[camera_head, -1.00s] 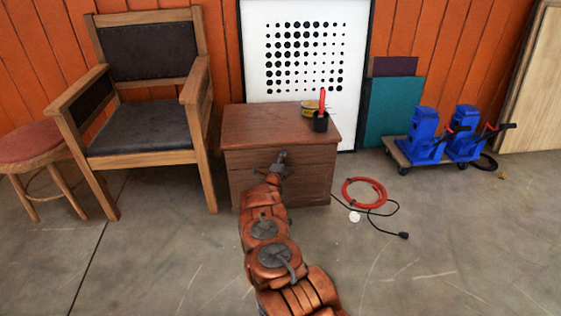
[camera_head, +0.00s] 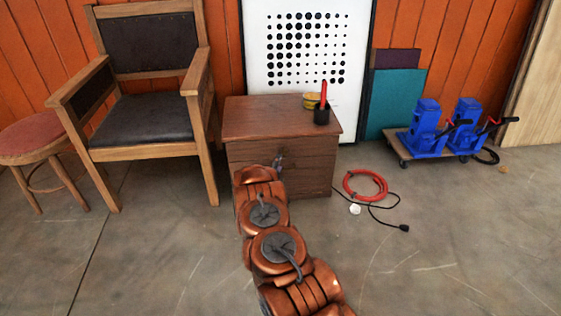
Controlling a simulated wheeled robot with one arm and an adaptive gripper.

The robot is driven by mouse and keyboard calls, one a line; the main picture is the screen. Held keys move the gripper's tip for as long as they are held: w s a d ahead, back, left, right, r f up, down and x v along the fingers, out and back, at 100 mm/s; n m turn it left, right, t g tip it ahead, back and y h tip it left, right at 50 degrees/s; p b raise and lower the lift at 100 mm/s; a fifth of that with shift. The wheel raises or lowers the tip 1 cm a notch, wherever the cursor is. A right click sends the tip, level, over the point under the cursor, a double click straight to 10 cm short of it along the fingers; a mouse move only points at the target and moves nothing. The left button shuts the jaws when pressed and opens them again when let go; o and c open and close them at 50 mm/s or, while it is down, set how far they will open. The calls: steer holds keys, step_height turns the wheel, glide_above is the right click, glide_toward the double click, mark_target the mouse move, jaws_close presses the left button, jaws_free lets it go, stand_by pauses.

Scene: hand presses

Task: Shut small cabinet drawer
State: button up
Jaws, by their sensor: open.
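The small brown wooden cabinet (camera_head: 312,160) stands on the floor in the middle, against a white panel. Its front shows faint drawer seams. No drawer clearly sticks out, but my arm covers the lower left of the front, so I cannot tell whether one is slightly out. My gripper (camera_head: 279,162) is at the cabinet's upper front, mostly hidden behind my copper-coloured wrist. Only small grey finger parts show, and nothing is seen held. I cannot tell whether the fingers touch the front.
A wooden armchair (camera_head: 145,118) is close on the left. A red coiled cable (camera_head: 365,186) lies to the right. Blue presses (camera_head: 425,130) stand farther right.

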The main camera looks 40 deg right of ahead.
steer(key=shift+v, duration=1.45)
steer(key=shift+w, duration=0.1)
